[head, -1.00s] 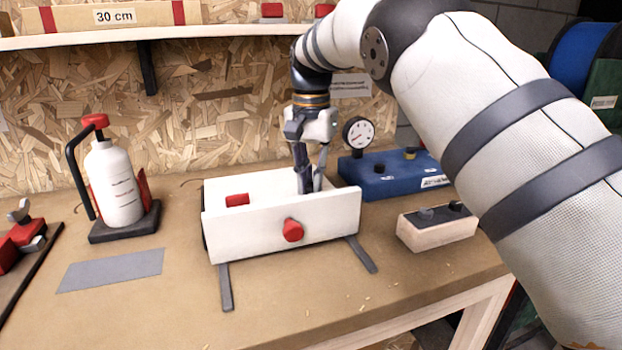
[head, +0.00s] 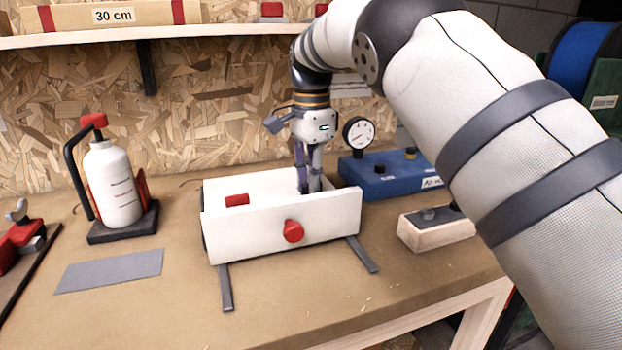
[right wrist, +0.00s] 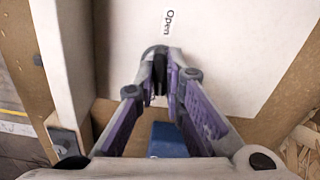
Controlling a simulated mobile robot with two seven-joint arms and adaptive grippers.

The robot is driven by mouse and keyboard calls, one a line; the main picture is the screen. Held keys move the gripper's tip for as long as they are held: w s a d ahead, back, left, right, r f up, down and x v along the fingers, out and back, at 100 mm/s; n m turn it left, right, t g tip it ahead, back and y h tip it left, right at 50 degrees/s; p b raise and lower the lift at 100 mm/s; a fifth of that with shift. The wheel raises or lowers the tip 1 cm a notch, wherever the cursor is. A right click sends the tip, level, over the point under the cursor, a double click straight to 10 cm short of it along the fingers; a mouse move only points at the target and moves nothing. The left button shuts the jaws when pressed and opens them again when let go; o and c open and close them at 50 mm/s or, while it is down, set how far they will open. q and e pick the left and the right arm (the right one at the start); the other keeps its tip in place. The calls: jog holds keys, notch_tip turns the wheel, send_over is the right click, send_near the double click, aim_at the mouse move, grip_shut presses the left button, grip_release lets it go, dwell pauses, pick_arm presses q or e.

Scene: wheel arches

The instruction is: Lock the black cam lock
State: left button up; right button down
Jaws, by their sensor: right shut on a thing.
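The white box (head: 280,245) stands on the workbench on dark flat feet. A red knob (head: 293,231) is on its front face and a red piece (head: 237,200) is on its upper side at the left. My right gripper (head: 311,188) points down at the box's upper side, right of the red piece. In the right wrist view my right gripper (right wrist: 158,82) is shut on the black cam lock (right wrist: 160,68), just below a label reading "Open". The gripper hides the lock in the head view. My left gripper is not in view.
A blue box with a dial gauge (head: 358,131) stands behind right. A wooden block (head: 435,231) with dark knobs is at the right. A white bottle (head: 113,187) on a black stand and a grey plate (head: 108,270) are at the left. A shelf (head: 230,36) hangs above.

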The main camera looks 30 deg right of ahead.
jog(key=shift+f, duration=0.1)
dwell(0.4)
jog(key=c, duration=1.7)
grip_release()
notch_tip(320, 180, up, 8)
jog(key=shift+f, duration=0.2)
